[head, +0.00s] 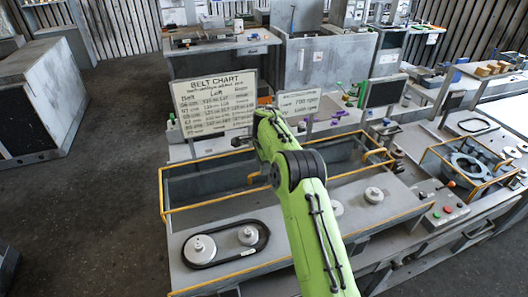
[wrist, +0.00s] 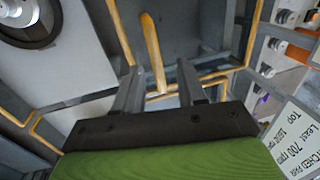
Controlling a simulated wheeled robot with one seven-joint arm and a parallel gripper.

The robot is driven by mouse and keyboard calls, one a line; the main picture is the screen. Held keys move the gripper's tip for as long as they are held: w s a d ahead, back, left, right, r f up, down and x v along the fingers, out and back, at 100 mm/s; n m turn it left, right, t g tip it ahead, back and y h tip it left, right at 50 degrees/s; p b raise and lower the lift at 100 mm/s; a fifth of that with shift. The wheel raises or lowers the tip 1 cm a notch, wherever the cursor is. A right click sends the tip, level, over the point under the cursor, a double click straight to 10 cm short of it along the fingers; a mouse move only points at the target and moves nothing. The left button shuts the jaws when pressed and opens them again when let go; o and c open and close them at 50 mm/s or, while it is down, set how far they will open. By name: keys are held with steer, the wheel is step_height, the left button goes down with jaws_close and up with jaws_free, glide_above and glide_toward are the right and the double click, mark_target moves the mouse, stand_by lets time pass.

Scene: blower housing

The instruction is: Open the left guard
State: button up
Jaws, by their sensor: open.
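The left guard (head: 212,184) is a see-through panel in a yellow-orange frame, behind the left belt and its pulleys in the head view. Its yellow handle (head: 256,178) shows just left of my arm's black joint. In the wrist view the handle (wrist: 152,45) is a yellow bar lined up between my fingers, with the guard's frame around it. My gripper (wrist: 158,70) is open, one finger on each side of the bar's line. I cannot tell whether the fingers touch it. My arm hides part of the guard's right end in the head view.
The left belt (head: 226,244) runs around two pulleys in front. A second yellow handle (head: 378,153) is on the right. The belt chart sign (head: 214,103) and a smaller rpm sign (head: 299,103) stand behind. A control box with buttons (head: 445,211) is at the right.

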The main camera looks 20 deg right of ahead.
step_height(320, 180, up, 13)
steer(key=s, duration=0.2)
steer(key=shift+s+r+p, duration=0.15)
steer(key=shift+s+p, duration=0.15)
steer(key=s+a+r+n+t+b, duration=0.1)
steer(key=s+r+n+b, duration=0.25)
steer(key=s, duration=0.55)
steer(key=s+a+r+n+t+b, duration=0.15)
steer(key=s+r+n, duration=0.3)
steer(key=s, duration=0.45)
steer(key=s+a+f+n+b, duration=0.1)
steer(key=s+f+n, duration=0.3)
steer(key=s, duration=0.7)
steer(key=s+a+f+n+b, duration=0.2)
steer(key=s+f+n, duration=0.3)
steer(key=s+f, duration=0.4)
steer(key=shift+s+n+t+b, duration=0.3)
steer(key=shift+s+t+b, duration=0.2)
steer(key=shift+s, duration=0.45)
